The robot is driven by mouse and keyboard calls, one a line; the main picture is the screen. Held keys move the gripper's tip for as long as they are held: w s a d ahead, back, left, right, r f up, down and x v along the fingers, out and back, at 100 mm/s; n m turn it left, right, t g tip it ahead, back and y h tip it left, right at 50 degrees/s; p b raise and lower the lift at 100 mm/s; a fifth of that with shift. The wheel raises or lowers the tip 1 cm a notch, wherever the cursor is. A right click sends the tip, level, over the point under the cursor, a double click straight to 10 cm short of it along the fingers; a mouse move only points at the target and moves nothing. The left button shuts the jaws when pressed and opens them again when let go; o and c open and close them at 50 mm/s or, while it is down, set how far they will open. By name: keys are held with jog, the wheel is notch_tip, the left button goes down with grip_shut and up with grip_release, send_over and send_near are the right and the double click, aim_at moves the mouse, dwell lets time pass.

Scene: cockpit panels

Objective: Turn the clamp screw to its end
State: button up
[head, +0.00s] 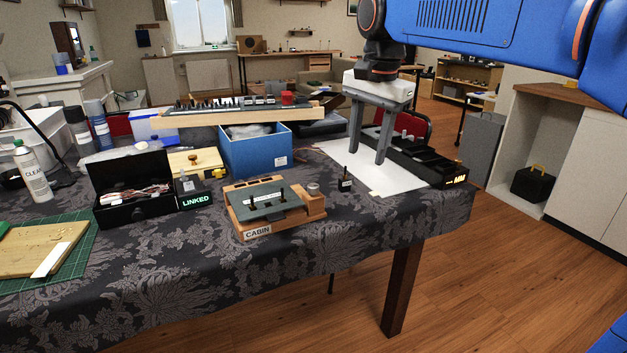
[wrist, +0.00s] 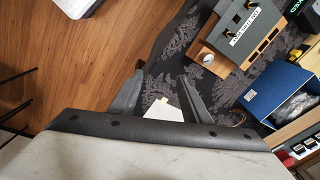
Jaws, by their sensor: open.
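The wooden CABIN block (head: 257,236) stands on the cloth-covered table, left of my gripper, with a grey labelled plate (head: 240,213) and two dark upright posts on top. A small round silvery knob (head: 313,187) sits at its right end; it also shows in the wrist view (wrist: 208,58). I cannot tell for sure which of these parts is the clamp screw. My gripper (head: 368,171) points down above the white sheet (head: 400,181), open, with nothing between its fingers. In the wrist view, the block is up and right of my gripper (wrist: 160,77).
A small black piece with an upright pin (head: 345,184) stands between block and gripper. A blue bin (head: 255,158) is behind the block, and a black LINKED box (head: 193,201) is left. A long black tray (head: 425,165) lies right of my gripper, near the table's edge.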

aim_at(313, 185)
jog(key=w+a+r+m+g, duration=0.2)
jog(key=w+a+r+m, duration=0.25)
jog(key=w+a, duration=0.6)
notch_tip(313, 185, down, 18)
jog(key=shift+s+a+r, duration=0.1)
jog(key=shift+s+r, duration=0.05)
jog(key=shift+c, duration=0.3)
jog(key=c, duration=1)
